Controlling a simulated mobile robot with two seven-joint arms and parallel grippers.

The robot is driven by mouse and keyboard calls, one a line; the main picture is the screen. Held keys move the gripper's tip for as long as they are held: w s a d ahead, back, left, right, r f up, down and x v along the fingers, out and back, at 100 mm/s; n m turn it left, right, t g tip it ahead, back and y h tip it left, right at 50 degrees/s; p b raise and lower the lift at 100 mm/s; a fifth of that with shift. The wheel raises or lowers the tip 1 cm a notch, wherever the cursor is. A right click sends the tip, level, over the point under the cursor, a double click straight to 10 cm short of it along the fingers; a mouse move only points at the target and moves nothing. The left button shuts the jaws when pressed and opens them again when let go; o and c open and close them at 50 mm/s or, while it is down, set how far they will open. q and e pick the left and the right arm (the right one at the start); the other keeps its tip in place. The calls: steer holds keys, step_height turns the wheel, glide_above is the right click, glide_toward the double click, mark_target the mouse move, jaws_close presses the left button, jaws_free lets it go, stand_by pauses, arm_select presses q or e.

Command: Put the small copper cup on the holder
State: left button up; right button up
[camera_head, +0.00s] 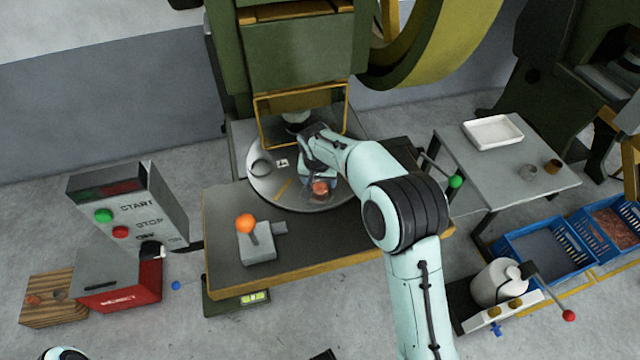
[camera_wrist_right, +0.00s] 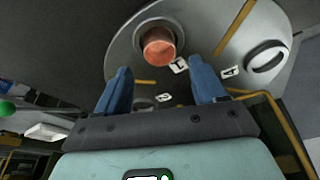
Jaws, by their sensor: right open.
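A small copper cup (camera_head: 320,188) is at the front of the round grey plate on the machine table. The right wrist view shows the cup (camera_wrist_right: 158,47) within a pale ring-shaped holder (camera_wrist_right: 140,27); I cannot tell how firmly it is seated. My right gripper (camera_head: 316,174) is over the plate, close to the cup. Its two blue fingers (camera_wrist_right: 158,75) are apart with nothing between them, and the cup shows just beyond their tips. A second ring-shaped holder (camera_head: 260,168) on the plate's left is empty.
A yellow frame (camera_head: 302,92) stands behind the plate. An orange-knobbed lever (camera_head: 246,224) is at the table's front left. The right side table holds a white tray (camera_head: 492,131) and a brown cup (camera_head: 553,166). Blue crates (camera_head: 545,238) stand at right.

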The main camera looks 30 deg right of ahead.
arm_select(q)
steer(key=shift+w+r, duration=0.1)
steer(key=shift+r, duration=0.15)
arm_select(e)
steer(key=v, duration=0.6)
steer(key=shift+r, duration=0.25)
steer(key=shift+s+a+f, duration=0.1)
steer(key=shift+s, duration=0.05)
